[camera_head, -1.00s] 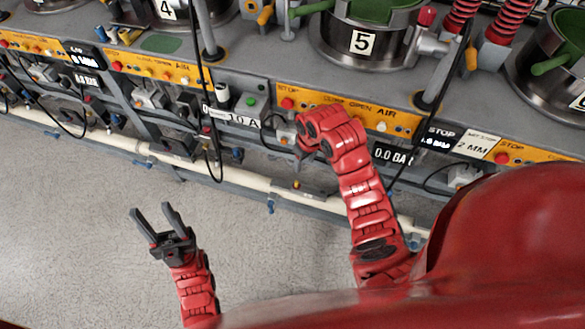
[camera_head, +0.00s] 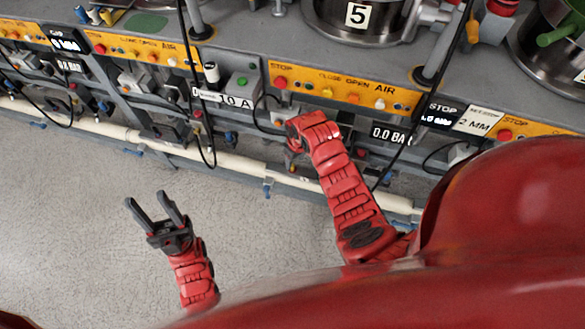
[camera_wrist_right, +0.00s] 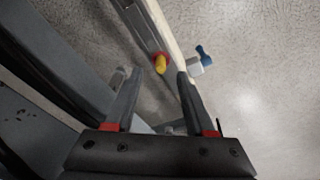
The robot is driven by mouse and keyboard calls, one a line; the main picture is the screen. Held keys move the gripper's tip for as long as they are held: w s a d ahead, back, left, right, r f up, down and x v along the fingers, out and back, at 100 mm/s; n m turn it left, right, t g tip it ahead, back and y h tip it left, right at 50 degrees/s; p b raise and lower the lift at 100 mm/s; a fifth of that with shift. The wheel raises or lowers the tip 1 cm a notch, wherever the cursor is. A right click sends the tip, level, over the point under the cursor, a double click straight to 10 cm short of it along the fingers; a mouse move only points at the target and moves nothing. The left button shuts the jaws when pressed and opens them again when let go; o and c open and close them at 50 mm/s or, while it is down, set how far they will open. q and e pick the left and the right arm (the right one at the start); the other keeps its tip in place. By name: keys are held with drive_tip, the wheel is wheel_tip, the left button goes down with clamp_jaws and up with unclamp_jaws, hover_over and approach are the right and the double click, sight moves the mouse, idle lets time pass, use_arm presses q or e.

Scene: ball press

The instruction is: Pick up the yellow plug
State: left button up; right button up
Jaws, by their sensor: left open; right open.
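The yellow plug (camera_wrist_right: 160,64) shows in the right wrist view as a small yellow knob with a red collar. It sits on the side of a grey rail or panel. My right gripper (camera_wrist_right: 157,76) is open, and the plug appears between its fingertips, seemingly just beyond them; no contact is visible. In the head view, my right gripper (camera_head: 292,158) points down at the front of the machine bench, partly hidden by my own wrist. I cannot make out the plug clearly there. My left gripper (camera_head: 147,198) is open and empty above the floor.
A cream pipe (camera_head: 235,168) runs along the bench's lower front. A blue valve handle (camera_wrist_right: 203,52) is right of the plug. Black cables (camera_head: 211,150) hang from the bench. An orange button panel (camera_head: 345,90) is above my right gripper. The floor at lower left is clear.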

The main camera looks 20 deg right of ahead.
drive_tip(key=shift+w+a+f, duration=0.15)
drive_tip(key=shift+w+f, duration=0.05)
drive_tip(key=shift+f, duration=0.9)
drive_tip(key=shift+w+a+f, duration=0.1)
drive_tip(key=shift+w+f, duration=0.1)
drive_tip(key=shift+f, duration=0.9)
drive_tip(key=shift+c, duration=0.2)
clamp_jaws()
